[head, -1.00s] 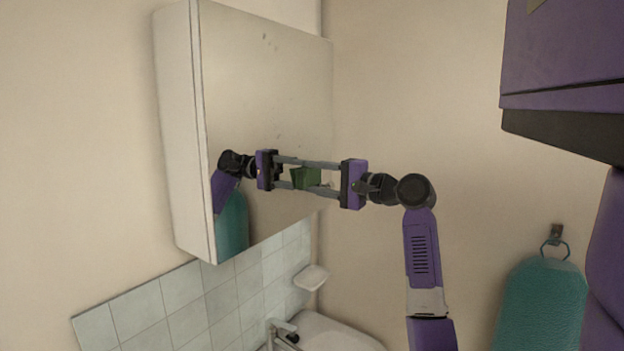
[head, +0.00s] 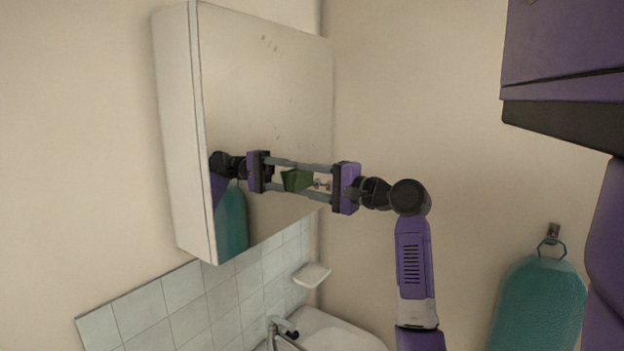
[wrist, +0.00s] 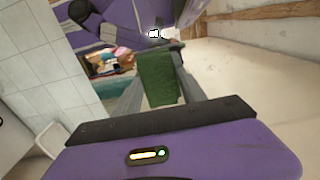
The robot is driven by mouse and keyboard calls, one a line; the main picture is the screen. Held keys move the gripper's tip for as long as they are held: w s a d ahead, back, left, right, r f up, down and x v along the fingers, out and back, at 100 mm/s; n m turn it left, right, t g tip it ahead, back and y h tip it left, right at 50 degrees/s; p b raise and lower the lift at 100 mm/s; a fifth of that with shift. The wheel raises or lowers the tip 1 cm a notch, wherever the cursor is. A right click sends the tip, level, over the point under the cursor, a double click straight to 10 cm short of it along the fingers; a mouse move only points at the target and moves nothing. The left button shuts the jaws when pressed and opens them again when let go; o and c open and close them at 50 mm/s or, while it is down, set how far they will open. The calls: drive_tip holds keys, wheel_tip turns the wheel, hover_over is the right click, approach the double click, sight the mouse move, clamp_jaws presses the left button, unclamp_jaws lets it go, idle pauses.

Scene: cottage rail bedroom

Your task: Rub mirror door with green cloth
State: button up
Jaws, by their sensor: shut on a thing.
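The mirror door (head: 270,100) is the front of a white wall cabinet in the head view, shut, with small dark specks near its top. My gripper (head: 308,181) is at the lower right part of the mirror, and its reflection shows to its left. It is shut on the green cloth (head: 294,180), which is at the mirror surface; I cannot tell how firmly it touches. In the wrist view the green cloth (wrist: 157,79) hangs between the fingers, and the mirror behind it reflects my arm and the room.
Below the cabinet are pale wall tiles (head: 205,305), a soap dish (head: 312,275), a tap (head: 282,328) and a white basin (head: 335,335). A teal towel (head: 540,305) hangs from a ring at right. The wall between is bare.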

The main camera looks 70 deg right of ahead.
sight(294, 180)
drive_tip(key=shift+w+a+r, duration=0.1)
drive_tip(key=shift+w+a, duration=0.25)
drive_tip(key=shift+a, duration=0.9)
drive_tip(key=shift+w+a+f, duration=0.1)
drive_tip(key=shift+w+a, duration=0.25)
drive_tip(key=shift+a, duration=0.9)
drive_tip(key=shift+w+a+r, duration=0.1)
drive_tip(key=shift+w+a, duration=0.25)
drive_tip(key=shift+a, duration=0.9)
drive_tip(key=shift+r, duration=0.3)
drive_tip(key=shift+s+d, duration=0.15)
drive_tip(key=d, duration=0.3)
drive_tip(key=s+d, duration=0.1)
drive_tip(key=d, duration=0.3)
drive_tip(key=s+d, duration=0.1)
drive_tip(key=d, duration=0.3)
drive_tip(key=shift+s, duration=0.25)
drive_tip(key=shift+a, duration=0.1)
drive_tip(key=shift+w+a, duration=0.2)
drive_tip(key=shift+a, duration=0.35)
drive_tip(key=shift+w+a, duration=0.2)
drive_tip(key=shift+a, duration=0.85)
drive_tip(key=shift+w+a, duration=0.15)
drive_tip(key=shift+a, duration=0.95)
drive_tip(key=shift+w+a, duration=0.2)
drive_tip(key=shift+a, duration=0.85)
drive_tip(key=shift+w+a, duration=0.3)
drive_tip(key=shift+a, duration=0.6)
drive_tip(key=shift+w+a, duration=0.3)
drive_tip(key=shift+a, duration=0.55)
